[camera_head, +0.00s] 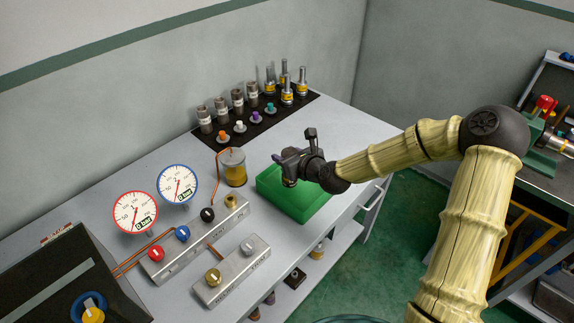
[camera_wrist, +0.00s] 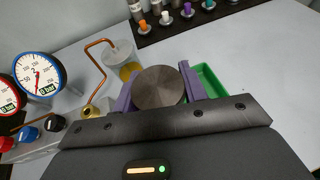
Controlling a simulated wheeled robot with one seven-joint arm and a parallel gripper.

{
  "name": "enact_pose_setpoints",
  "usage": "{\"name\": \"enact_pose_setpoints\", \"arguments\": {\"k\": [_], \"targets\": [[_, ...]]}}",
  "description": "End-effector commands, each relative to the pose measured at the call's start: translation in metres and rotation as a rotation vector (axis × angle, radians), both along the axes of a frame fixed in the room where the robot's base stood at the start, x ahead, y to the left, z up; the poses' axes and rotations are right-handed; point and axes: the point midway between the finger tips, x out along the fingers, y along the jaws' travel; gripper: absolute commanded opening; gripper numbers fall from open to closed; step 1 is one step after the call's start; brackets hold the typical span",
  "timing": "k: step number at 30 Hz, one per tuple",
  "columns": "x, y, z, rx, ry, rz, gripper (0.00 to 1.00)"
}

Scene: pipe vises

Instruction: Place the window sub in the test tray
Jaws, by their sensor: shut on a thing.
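My gripper (camera_head: 292,164) is over the left part of the green test tray (camera_head: 305,212) in the head view. In the wrist view its purple fingers (camera_wrist: 158,88) are shut on a round, dark grey metal piece, which I take to be the window sub (camera_wrist: 160,90). Only its flat round end shows clearly; its lower part is hidden, so I cannot tell whether it touches the tray. The tray (camera_wrist: 210,82) shows in the wrist view to the right of the fingers.
A yellow-filled clear pot (camera_head: 235,168) with a copper pipe stands left of the tray. Two gauges (camera_head: 178,184) and valve blocks (camera_head: 232,270) are at the front left. A black mat (camera_head: 208,136) with several metal subs and coloured plugs lies behind. The bench right of the mat is clear.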

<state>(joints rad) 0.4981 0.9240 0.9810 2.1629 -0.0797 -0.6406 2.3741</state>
Motion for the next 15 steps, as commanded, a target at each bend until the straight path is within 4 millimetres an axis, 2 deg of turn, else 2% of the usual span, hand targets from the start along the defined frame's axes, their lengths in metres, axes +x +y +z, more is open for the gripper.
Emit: {"name": "enact_pose_setpoints", "arguments": {"k": [7,15], "targets": [[0.000,0.001,-0.001,0.001,-0.002,0.000,0.00],[0.000,0.001,-0.034,0.002,0.000,0.001,0.00]]}}
